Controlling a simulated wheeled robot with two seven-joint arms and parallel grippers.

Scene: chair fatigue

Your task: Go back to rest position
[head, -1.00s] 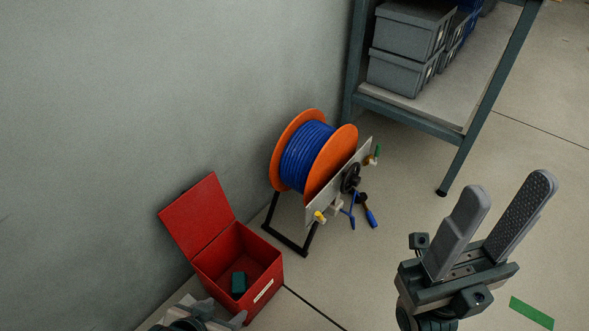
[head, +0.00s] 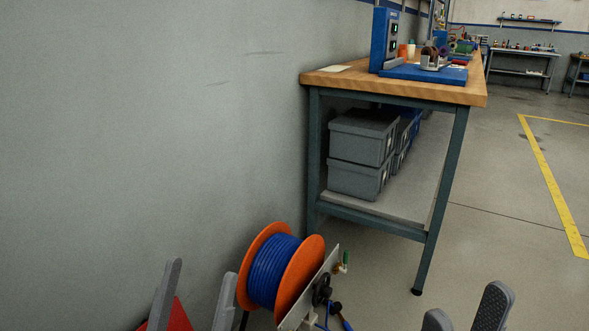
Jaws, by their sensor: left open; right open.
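My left gripper (head: 196,300) shows at the bottom left edge of the head view, two grey fingers apart and nothing between them that I can see held. My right gripper (head: 468,314) shows at the bottom right, its two grey fingers apart and empty. Only the finger ends of both are in view; the arms are hidden below the frame.
A red box (head: 178,318) is partly seen behind the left fingers. An orange reel with blue cable (head: 275,272) stands on the floor between the grippers. A workbench (head: 398,88) with grey bins (head: 361,140) below stands ahead. Floor at the right is open.

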